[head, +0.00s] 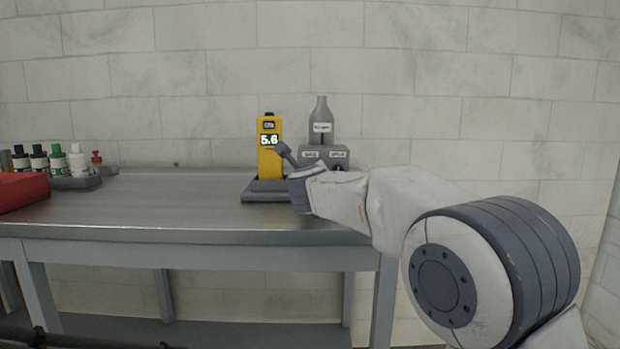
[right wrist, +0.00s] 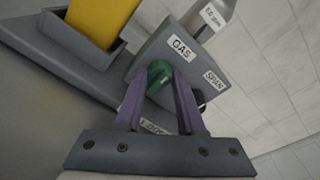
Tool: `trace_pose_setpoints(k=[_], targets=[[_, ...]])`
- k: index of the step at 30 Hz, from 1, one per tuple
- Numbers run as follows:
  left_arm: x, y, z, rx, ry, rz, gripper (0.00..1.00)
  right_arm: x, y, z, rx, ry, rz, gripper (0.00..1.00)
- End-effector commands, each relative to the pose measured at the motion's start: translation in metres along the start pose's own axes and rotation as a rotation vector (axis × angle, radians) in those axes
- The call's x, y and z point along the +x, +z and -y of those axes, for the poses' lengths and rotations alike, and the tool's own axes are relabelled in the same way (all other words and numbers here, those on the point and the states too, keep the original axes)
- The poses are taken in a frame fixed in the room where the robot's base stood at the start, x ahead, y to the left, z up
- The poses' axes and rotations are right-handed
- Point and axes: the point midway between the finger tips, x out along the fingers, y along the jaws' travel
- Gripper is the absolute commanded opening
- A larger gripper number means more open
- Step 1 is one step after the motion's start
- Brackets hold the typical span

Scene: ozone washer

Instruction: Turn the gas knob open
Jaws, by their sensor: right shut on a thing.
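The gas knob (right wrist: 158,73) is green and sits under the "GAS" label on a grey box (right wrist: 153,53) in the right wrist view. My right gripper (right wrist: 159,84) is shut on this knob, with one purple finger on each side. In the head view the grey box (head: 326,150) stands at the back right of the table, and my right gripper (head: 284,150) and wrist hide most of its front, including the gas knob. My left gripper is not in view.
A yellow meter (head: 269,160) reading 5.6 stands in a grey holder left of the box. A grey bottle (head: 321,108) is on the box. A dark knob (right wrist: 201,98) sits by the "SPAN" label. Small bottles (head: 58,158) and a red case (head: 20,191) are left; mid-table is clear.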

Motion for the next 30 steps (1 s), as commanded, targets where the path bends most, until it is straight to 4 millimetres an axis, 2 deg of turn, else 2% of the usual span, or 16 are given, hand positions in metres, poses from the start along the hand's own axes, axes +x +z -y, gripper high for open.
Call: trace_pose_setpoints(k=[19,20,21,22,30], targets=[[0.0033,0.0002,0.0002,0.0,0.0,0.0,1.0,0.0001,-0.0012,-0.0022,0.053,0.008,0.0,0.0],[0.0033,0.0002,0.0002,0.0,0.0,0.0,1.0,0.0001,-0.0013,-0.0022,0.053,0.008,0.0,0.42],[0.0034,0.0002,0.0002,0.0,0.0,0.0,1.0,0.0001,-0.0013,-0.0022,0.053,0.008,0.0,0.57],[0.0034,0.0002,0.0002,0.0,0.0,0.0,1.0,0.0001,-0.0012,-0.0021,0.053,0.008,0.0,0.68],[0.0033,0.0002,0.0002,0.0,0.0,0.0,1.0,0.0,-0.0005,-0.0008,0.052,0.006,0.002,0.68]])
